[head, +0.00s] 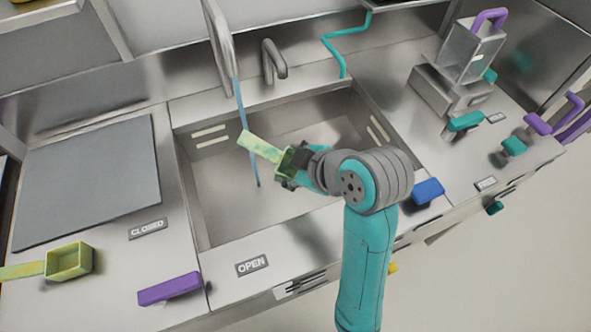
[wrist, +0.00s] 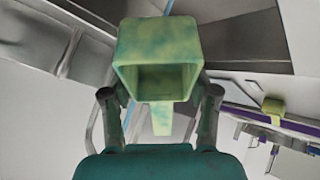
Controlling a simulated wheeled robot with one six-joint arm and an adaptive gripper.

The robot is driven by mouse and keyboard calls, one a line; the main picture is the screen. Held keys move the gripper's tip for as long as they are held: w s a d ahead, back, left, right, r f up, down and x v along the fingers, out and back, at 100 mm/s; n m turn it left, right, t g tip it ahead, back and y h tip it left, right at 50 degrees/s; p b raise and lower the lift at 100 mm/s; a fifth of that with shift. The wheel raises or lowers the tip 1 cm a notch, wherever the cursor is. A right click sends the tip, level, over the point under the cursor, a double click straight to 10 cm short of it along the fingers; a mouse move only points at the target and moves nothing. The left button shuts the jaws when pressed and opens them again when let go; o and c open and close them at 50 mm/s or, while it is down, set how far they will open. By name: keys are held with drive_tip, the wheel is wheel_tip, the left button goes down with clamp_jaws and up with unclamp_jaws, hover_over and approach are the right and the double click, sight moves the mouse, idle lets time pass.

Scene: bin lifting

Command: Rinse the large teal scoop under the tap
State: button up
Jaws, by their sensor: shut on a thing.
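A scoop is held over the sink, and it looks yellow-green with faint teal patches. Its long flat part (head: 262,148) points up and left in the head view. The wrist view shows its square hollow cup (wrist: 157,45) close up, with a narrow handle below the opening. My gripper (head: 290,164) is shut on the scoop, with a finger on either side. The tap (head: 220,45) runs a thin blue stream (head: 240,108) into the sink. The stream passes at the scoop's far tip; I cannot tell whether it touches.
The steel sink basin (head: 225,205) lies below. A second yellow-green scoop (head: 69,262) rests on the left counter near a purple handle (head: 170,288). A smaller spout (head: 272,60) stands right of the tap. A clear-sided dispenser (head: 471,50) stands on the right counter.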

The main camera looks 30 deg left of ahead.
drive_tip(key=w+a+f, duration=0.1)
drive_tip(key=w+a, duration=0.5)
drive_tip(key=shift+f, duration=0.35)
idle(0.3)
idle(0.3)
drive_tip(key=shift+w+d, duration=0.15)
drive_tip(key=shift+w+d, duration=0.25)
drive_tip(key=shift+d, duration=0.05)
drive_tip(key=shift+s+a, duration=0.1)
drive_tip(key=shift+a, duration=0.05)
idle(0.4)
drive_tip(key=shift+s+a, duration=0.3)
drive_tip(key=shift+w+d, duration=0.1)
idle(0.3)
drive_tip(key=shift+w+d, duration=0.3)
drive_tip(key=shift+d, duration=0.05)
